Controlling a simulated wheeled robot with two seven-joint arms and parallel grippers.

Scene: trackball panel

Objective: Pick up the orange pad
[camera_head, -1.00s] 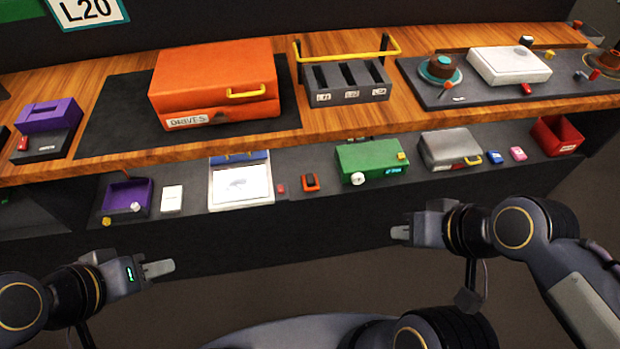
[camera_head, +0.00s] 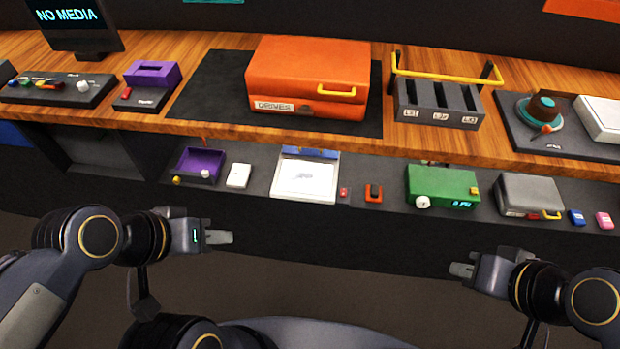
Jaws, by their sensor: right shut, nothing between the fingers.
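A small orange pad (camera_head: 373,193) with a dark patch on top lies on the lower shelf, between a small red block and the green box. My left gripper (camera_head: 226,237) is in front of the lower shelf, left of the pad and apart from it; its fingers are seen edge-on, so I cannot tell whether they are open. My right gripper (camera_head: 459,270) is shut and empty, in front of the shelf, to the right of the pad and nearer to me. Nothing covers the pad.
On the lower shelf, a small red block (camera_head: 344,194) and a white tray (camera_head: 306,202) are left of the pad; a green box (camera_head: 442,187) is right of it. The wooden counter (camera_head: 150,121) overhangs above, carrying a large orange case (camera_head: 307,75). The space before the shelf is clear.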

